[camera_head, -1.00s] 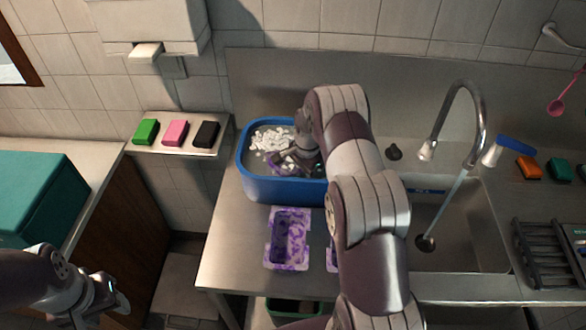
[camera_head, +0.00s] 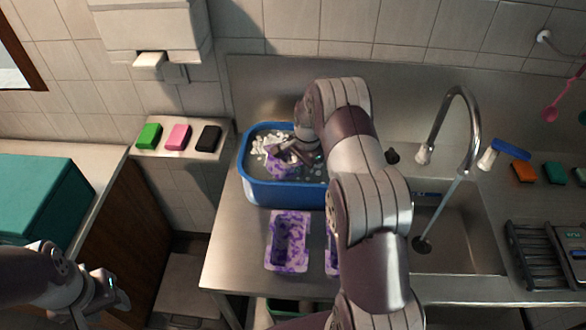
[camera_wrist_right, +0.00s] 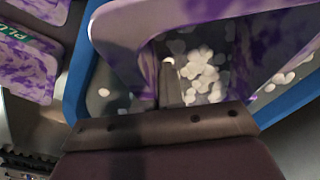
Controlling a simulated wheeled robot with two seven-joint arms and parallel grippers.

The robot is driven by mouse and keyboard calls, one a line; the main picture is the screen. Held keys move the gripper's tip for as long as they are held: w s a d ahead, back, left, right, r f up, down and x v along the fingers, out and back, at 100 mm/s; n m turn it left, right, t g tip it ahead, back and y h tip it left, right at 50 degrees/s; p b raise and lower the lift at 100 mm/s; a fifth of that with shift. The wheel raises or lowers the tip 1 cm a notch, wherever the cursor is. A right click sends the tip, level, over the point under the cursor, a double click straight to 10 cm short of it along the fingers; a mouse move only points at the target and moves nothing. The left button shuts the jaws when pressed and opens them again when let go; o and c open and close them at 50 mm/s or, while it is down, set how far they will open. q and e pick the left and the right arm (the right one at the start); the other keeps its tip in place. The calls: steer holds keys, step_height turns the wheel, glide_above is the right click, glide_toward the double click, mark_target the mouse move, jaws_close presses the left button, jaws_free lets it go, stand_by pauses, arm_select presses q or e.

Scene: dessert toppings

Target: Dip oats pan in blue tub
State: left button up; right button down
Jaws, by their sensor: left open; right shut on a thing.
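A purple-stained pan (camera_head: 283,165) is in my right gripper (camera_head: 297,155), over and partly inside the blue tub (camera_head: 285,194). The gripper is shut on its wall, and the pan looks tilted. In the right wrist view the held pan (camera_wrist_right: 125,30) fills the top, with white foam seen past its wall. The tub holds grey water with white foam (camera_head: 262,140). No label shows on the held pan, so I cannot tell if it is the oats pan. My left gripper (camera_head: 115,298) is open and empty at the lower left, away from the tub.
A stained pan (camera_head: 290,242) stands on the steel counter in front of the tub. Another (camera_head: 332,258) is mostly hidden by my right arm. The sink (camera_head: 455,240), with its tap running, is to the right. Green, pink and black sponges (camera_head: 178,137) lie on the left ledge.

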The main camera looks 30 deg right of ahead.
step_height(320, 180, up, 12)
steer(key=p, duration=0.7)
steer(key=shift+f, duration=0.15)
stand_by(1.0)
